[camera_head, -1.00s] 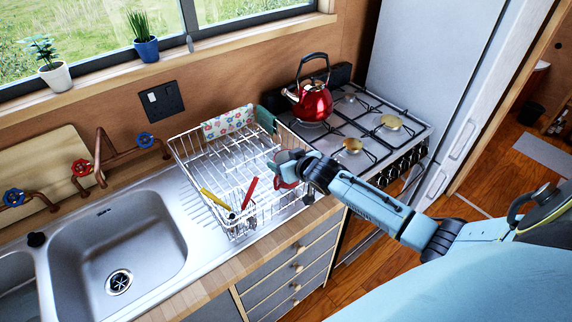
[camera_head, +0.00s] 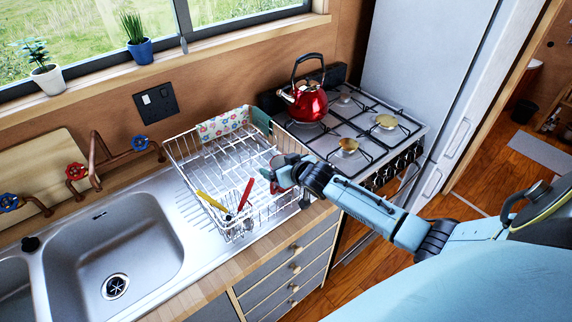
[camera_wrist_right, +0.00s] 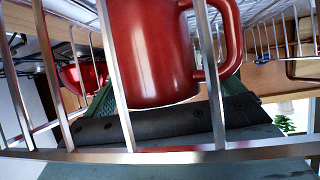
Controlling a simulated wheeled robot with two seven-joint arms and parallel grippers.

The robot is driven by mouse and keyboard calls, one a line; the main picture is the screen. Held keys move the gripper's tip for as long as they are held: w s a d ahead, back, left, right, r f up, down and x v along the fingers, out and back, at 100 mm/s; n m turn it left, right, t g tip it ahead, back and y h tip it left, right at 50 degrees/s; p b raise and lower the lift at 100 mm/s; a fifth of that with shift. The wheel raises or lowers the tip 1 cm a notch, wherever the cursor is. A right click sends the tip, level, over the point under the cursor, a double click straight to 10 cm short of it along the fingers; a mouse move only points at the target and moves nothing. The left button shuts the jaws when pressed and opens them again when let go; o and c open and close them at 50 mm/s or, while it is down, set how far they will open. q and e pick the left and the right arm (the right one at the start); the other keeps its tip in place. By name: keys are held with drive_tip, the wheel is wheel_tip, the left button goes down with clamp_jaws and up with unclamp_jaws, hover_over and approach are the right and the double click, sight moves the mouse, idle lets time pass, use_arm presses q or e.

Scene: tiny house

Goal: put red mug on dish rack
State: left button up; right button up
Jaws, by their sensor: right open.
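The red mug (camera_wrist_right: 155,50) fills the upper middle of the right wrist view, its handle toward the right, behind the metal wires of the dish rack. In the head view only a small red part of it (camera_head: 284,178) shows at my right gripper (camera_head: 275,174), which hides most of it. The white wire dish rack (camera_head: 187,170) stands on the counter right of the sink. My right gripper is open at the rack's right side, close to the mug; whether a finger touches it cannot be told. My left gripper is out of view.
Red and yellow-handled utensils (camera_head: 246,193) stand in the rack's front holder. A flowered cloth (camera_head: 222,124) hangs at its back. A red kettle (camera_head: 308,102) sits on the stove (camera_head: 372,145) to the right. The sink (camera_head: 110,240) lies left, empty.

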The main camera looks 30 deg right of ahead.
drive_tip(key=v, duration=1.2)
drive_tip(key=shift+p, duration=0.35)
